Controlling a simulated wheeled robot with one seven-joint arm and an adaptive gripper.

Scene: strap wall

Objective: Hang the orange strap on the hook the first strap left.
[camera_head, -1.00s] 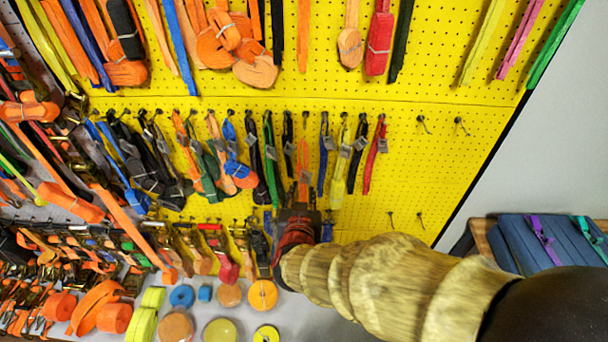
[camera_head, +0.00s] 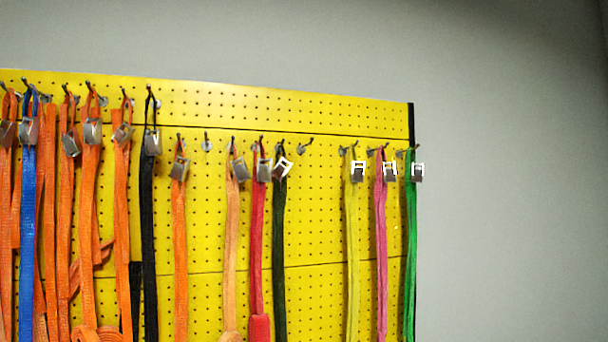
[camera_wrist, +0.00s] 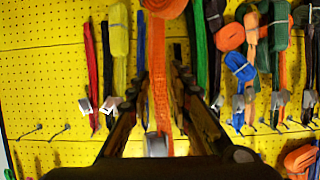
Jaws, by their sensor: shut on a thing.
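My gripper (camera_wrist: 160,92) shows in the wrist view, its two dark fingers closed around an orange strap (camera_wrist: 158,62). The strap runs between the fingers, with its metal buckle (camera_wrist: 157,146) near the bottom of the picture. I cannot tell whether the strap still touches a hook. The head view now shows the upper row of the yellow pegboard, without my gripper. There a bare hook (camera_head: 206,143) sits between an orange strap and a pale orange one. Another bare hook (camera_head: 305,146) sits between a dark green strap (camera_head: 280,230) and a yellow strap (camera_head: 353,240).
Neighbouring straps hang close beside my fingers: a green one (camera_wrist: 200,45) to the right and a yellow one (camera_wrist: 119,45) to the left. Two bare hooks (camera_wrist: 62,129) stand at the wrist view's left. The grey wall (camera_head: 510,200) right of the board is clear.

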